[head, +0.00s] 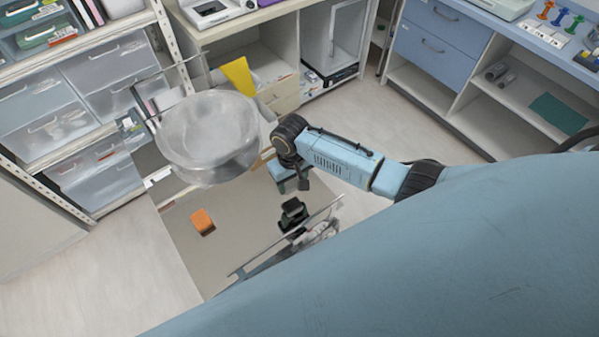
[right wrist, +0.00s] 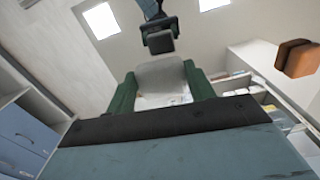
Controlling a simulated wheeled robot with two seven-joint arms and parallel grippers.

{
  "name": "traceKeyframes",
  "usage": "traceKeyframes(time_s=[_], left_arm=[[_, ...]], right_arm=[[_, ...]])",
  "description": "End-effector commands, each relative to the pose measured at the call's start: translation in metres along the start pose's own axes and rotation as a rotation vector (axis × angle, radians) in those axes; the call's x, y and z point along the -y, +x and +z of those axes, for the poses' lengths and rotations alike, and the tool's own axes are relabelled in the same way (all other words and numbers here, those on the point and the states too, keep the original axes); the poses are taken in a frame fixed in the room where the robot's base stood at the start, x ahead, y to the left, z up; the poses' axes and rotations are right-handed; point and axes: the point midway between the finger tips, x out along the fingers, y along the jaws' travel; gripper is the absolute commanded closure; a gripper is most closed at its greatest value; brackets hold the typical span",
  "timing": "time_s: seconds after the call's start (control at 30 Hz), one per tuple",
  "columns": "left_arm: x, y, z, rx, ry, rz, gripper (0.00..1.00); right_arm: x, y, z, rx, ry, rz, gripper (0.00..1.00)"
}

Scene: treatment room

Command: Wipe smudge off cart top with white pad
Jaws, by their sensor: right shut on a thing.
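The grey-beige cart top (head: 182,240) fills the lower middle of the head view. My right gripper (head: 293,212) is low over its right part, below my blue wrist. In the right wrist view a pale grey-white pad (right wrist: 160,75) sits between the dark green fingers, and the gripper is shut on it. In the head view the pad is hidden or too small to make out. I cannot tell whether it touches the cart top. My left gripper is not in view.
A metal rail (head: 262,262) borders the near side. Drawer shelves (head: 105,70) stand left, blue cabinets (head: 430,45) right. Bare top lies around the orange patch.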

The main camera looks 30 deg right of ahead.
Motion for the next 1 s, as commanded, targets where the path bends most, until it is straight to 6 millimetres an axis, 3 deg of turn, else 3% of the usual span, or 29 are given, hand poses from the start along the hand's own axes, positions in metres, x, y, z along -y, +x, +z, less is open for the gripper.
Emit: traceKeyframes(time_s=[0.27, 0.8, 1.0], left_arm=[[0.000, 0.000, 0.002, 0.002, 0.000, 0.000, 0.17], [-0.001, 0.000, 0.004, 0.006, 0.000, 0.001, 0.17], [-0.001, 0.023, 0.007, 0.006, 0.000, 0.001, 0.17]], right_arm=[[0.008, -0.020, -0.005, -0.002, -0.019, -0.001, 0.68], [0.008, -0.021, -0.005, -0.001, -0.019, 0.000, 0.68], [0.009, -0.029, -0.021, -0.009, 0.001, 0.001, 0.68]])
